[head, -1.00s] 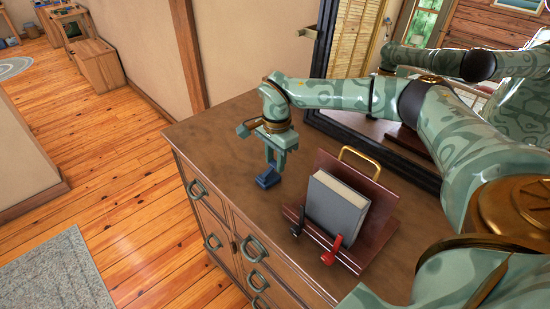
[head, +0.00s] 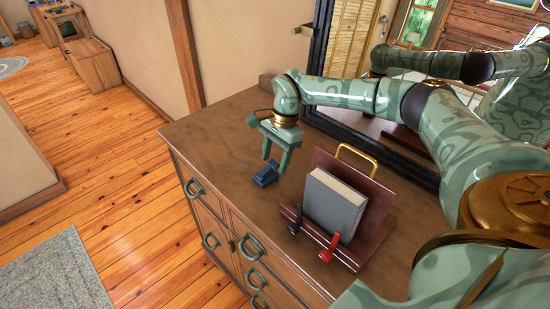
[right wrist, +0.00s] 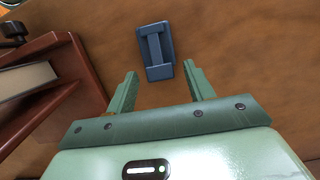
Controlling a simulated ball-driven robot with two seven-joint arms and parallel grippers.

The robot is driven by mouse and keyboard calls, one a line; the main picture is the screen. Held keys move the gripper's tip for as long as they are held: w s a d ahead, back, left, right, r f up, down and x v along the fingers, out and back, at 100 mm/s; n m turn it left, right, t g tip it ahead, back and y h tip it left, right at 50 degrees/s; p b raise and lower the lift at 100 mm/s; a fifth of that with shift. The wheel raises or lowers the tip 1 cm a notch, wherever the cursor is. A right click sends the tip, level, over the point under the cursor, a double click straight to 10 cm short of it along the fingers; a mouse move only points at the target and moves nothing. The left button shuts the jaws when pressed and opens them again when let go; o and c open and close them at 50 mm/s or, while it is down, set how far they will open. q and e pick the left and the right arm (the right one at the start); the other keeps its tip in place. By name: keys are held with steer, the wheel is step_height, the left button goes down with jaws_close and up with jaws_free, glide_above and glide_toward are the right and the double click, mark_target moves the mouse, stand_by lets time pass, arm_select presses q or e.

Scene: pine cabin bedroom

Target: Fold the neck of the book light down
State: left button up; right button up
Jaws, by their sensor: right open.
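The book light (head: 265,177) is a small dark blue piece on the wooden dresser top, left of the book stand. In the right wrist view the book light (right wrist: 157,52) shows its plate with a narrow bar and a wider end lying along it; the neck looks folded low over the base. My right gripper (head: 276,163) is open and empty just above and beside the light, fingers pointing down. In the right wrist view the gripper's (right wrist: 160,72) two fingers are spread, with the light beyond their tips. My left gripper is not in view.
A red-brown book stand (head: 375,222) holds a grey book (head: 333,206) close to the right of the light. It has a brass handle and black and red front pegs. A dark-framed mirror stands behind. The dresser top (head: 215,135) is clear to the left.

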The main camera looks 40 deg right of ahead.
steer(key=p+v, duration=0.3)
steer(key=v, duration=1.3)
steer(key=shift+w, duration=0.1)
